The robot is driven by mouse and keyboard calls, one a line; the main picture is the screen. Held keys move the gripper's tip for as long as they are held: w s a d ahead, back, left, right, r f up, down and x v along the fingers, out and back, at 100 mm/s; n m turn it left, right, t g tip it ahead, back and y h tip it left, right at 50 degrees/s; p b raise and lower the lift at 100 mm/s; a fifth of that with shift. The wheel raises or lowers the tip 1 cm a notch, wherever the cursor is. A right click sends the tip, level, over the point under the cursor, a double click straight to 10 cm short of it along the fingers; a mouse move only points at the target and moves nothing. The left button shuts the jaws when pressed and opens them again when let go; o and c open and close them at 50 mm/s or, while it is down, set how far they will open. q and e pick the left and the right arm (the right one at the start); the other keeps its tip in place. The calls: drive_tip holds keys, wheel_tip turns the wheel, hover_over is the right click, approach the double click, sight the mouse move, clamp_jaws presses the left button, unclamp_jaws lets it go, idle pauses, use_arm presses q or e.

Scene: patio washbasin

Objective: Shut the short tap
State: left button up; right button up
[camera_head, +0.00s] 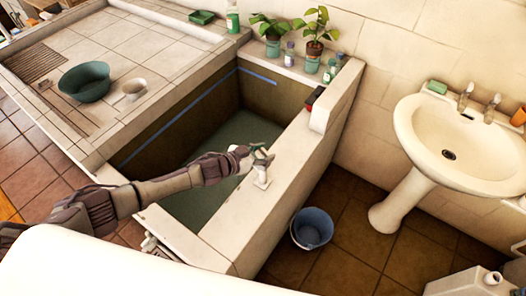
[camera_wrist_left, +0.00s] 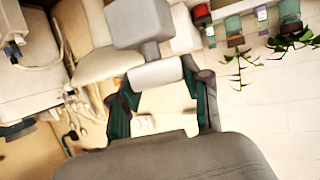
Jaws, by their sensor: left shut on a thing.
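The short tap (camera_head: 262,180) is a pale, stubby fitting on the near rim of the sunken basin. My left gripper (camera_head: 262,154) is at its top, and the fingers hide part of it in the head view. In the left wrist view a pale block, which looks like the tap's handle (camera_wrist_left: 156,73), lies between the two dark green fingers of my left gripper (camera_wrist_left: 165,100). The gripper is shut on it. The exact contact is hard to see. My right gripper is in neither view.
The basin holds greenish water (camera_head: 250,130). A blue bucket (camera_head: 312,228) stands on the floor beside its wall. A white pedestal sink (camera_head: 420,120) with two taps is at the right. Potted plants (camera_head: 315,45) and bottles line the back ledge; a dark red item (camera_head: 315,98) lies nearer.

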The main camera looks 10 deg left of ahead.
use_arm(q)
drive_tip(key=shift+w+a+m+g+h+b, duration=0.1)
drive_tip(key=shift+m+g+h+b, duration=0.15)
drive_tip(key=shift+m+g+h, duration=0.2)
drive_tip(key=shift+w+a+m+g+h+b, duration=0.1)
drive_tip(key=shift+m+g+h+b, duration=0.2)
drive_tip(key=shift+m, duration=0.25)
drive_tip(key=m+g+h+b, duration=0.1)
drive_tip(key=m+g+b, duration=0.2)
drive_tip(key=b, duration=0.2)
drive_tip(key=f+m+g+h+b, duration=0.1)
drive_tip(key=m+g+h+b, duration=0.1)
drive_tip(key=m+g+b, duration=0.1)
drive_tip(key=shift+d+g+b, duration=0.15)
drive_tip(key=shift+g+b, duration=0.2)
drive_tip(key=shift+b, duration=0.55)
drive_tip(key=m+g+b, duration=0.3)
drive_tip(key=b, duration=0.4)
drive_tip(key=m+g+b, duration=0.3)
drive_tip(key=b, duration=0.4)
drive_tip(key=shift+s+r+g+y+b, duration=0.2)
drive_tip(key=shift+g+y+b, duration=0.1)
drive_tip(key=shift+b, duration=0.1)
drive_tip(key=shift+r+m+g+b, duration=0.3)
drive_tip(key=shift+g+b, duration=0.1)
drive_tip(key=shift+b, duration=0.35)
drive_tip(key=o, duration=1.2)
drive_tip(key=shift+c, duration=0.2)
